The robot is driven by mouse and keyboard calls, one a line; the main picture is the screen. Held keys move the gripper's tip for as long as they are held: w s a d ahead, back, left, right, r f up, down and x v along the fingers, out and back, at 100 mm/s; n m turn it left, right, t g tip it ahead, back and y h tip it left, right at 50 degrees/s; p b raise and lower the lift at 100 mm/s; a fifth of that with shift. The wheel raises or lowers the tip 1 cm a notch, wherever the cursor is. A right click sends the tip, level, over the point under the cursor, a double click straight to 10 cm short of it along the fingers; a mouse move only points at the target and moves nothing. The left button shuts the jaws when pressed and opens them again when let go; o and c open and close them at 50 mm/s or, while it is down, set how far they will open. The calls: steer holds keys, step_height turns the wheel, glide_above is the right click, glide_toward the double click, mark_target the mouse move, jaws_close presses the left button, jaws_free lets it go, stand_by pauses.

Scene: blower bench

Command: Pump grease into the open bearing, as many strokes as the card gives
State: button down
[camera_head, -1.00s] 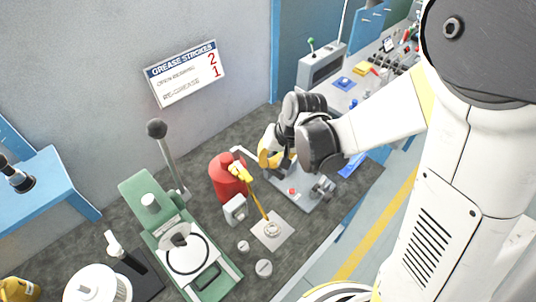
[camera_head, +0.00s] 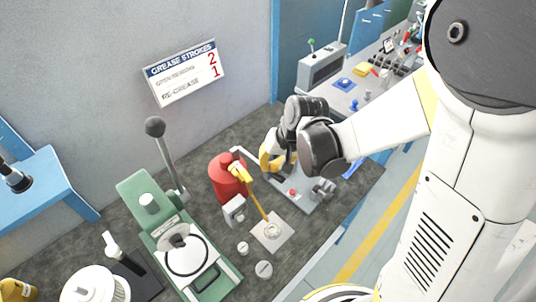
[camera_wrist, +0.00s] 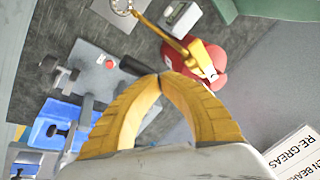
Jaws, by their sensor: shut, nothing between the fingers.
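The red grease pump (camera_head: 226,180) stands on the dark bench with a yellow handle piece and a thin yellow spout reaching toward the bearing. A ring-shaped bearing (camera_head: 272,231) lies on a pale square plate. The wall card (camera_head: 187,73) is headed GREASE STROKES, with a red 2 on the open bearing line and 1 on the re-grease line. My gripper (camera_head: 268,165) is shut and empty, above and right of the pump in the head view. In the wrist view its yellow fingertips (camera_wrist: 163,78) meet, apart from the red pump (camera_wrist: 212,62).
A small white box (camera_head: 234,211) stands beside the pump. A green press (camera_head: 165,225) with a ball-topped lever is to the left. A grey plate (camera_head: 308,200) with a red button lies below my gripper. Two small round parts sit near the bearing plate.

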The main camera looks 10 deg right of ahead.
steer(key=shift+s+f, duration=0.1)
steer(key=shift+f, duration=0.05)
stand_by(0.7)
steer(key=shift+w+a+r+p, duration=0.3)
steer(key=shift+w+r+p, duration=0.2)
steer(key=shift+r+p, duration=0.5)
steer(key=shift+w+a+r+p, duration=0.3)
steer(key=shift+w+r+p, duration=0.2)
steer(key=shift+r, duration=0.85)
steer(key=shift+w+a+r+p, duration=0.3)
steer(key=shift+w+r+p, duration=0.15)
steer(key=shift+r+p, duration=0.55)
steer(key=shift+r, duration=0.15)
step_height(320, 180, up, 5)
steer(key=p, duration=0.3)
glide_above(257, 161)
steer(key=shift+f, duration=0.25)
